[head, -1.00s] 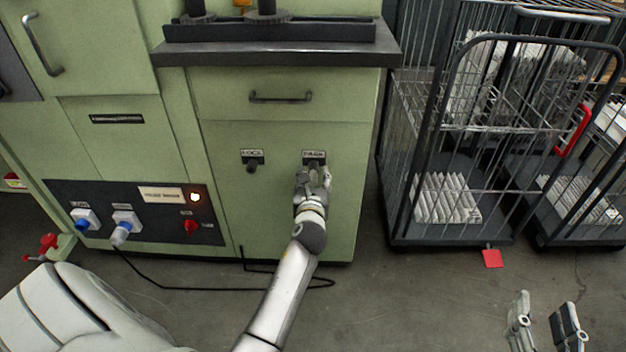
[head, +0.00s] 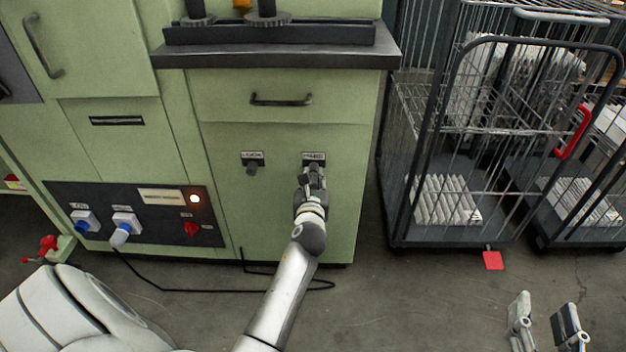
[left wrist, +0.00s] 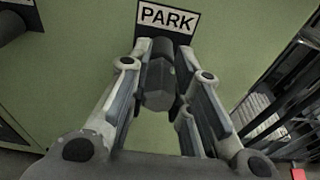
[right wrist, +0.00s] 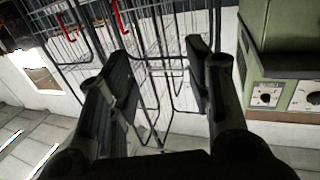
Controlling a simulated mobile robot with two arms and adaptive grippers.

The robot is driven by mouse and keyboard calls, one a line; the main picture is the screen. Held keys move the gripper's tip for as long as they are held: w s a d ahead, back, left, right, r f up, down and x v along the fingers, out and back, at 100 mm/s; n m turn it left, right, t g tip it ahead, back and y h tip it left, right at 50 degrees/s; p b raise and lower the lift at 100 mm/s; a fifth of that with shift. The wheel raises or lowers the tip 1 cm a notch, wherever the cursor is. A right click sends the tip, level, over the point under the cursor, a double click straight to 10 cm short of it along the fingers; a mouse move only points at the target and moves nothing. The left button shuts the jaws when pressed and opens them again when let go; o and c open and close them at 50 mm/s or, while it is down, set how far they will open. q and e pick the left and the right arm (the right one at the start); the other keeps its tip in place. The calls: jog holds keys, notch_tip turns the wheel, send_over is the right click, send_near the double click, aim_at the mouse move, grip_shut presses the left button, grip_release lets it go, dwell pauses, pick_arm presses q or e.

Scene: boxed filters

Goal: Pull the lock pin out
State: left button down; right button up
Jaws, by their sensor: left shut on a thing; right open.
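A dark grey pin with a faceted end (left wrist: 159,88) sticks out of the green cabinet front under a label reading PARK (left wrist: 167,17). My left gripper (head: 313,180) is closed around it, one finger on each side, as the left wrist view shows. In the head view the gripper hides most of the pin. A second dark knob or socket (head: 252,168) is to its left, under another label that seems to read LOCK. It shows partly at the top left of the left wrist view (left wrist: 14,22). My right gripper (head: 545,322) is open and empty, low at the right.
A drawer with a handle (head: 281,99) and a dark worktop (head: 280,56) are above the pin. A panel (head: 150,224) with plugs, a lit lamp and a red switch is at left. A black cable lies on the floor. Wire carts (head: 447,238) stand to the right.

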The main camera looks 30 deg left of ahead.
aim_at(313, 186)
pick_arm(q)
jog(key=shift+p+v, duration=0.4)
jog(key=shift+v, duration=0.55)
pick_arm(e)
jog(key=shift+s+d+f+g, duration=0.2)
jog(key=shift+f+g, duration=0.35)
jog(key=shift+f, duration=0.35)
jog(key=shift+s+d+f+g, duration=0.15)
jog(key=shift+f+g, duration=0.4)
jog(key=shift+f, duration=0.3)
pick_arm(q)
jog(key=shift+s+f, duration=0.1)
pick_arm(e)
jog(key=shift+f, duration=0.1)
pick_arm(q)
jog(key=shift+s+d, duration=0.1)
